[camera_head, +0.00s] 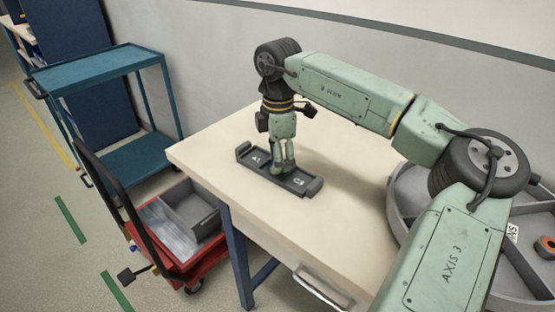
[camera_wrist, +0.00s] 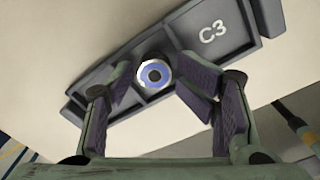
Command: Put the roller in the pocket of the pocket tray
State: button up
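The dark grey pocket tray (camera_head: 312,186) lies on the cream table. It has a label plate near each end, and the one marked C3 (camera_wrist: 213,31) shows in the wrist view. The roller (camera_wrist: 154,75) is seen end-on, with a pale rim, a blue ring and a dark centre. My gripper (camera_head: 284,171) points down at the middle of the tray. I cannot tell whether the roller touches the pocket floor. The fingers hide it in the head view.
A red cart (camera_head: 190,268) with a grey box (camera_head: 190,208) and a blue trolley (camera_head: 100,68) stand at left. The tabletop around the tray is clear.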

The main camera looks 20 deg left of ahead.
notch_tip(320, 180, up, 12)
jog(key=b, duration=0.1)
dwell(0.5)
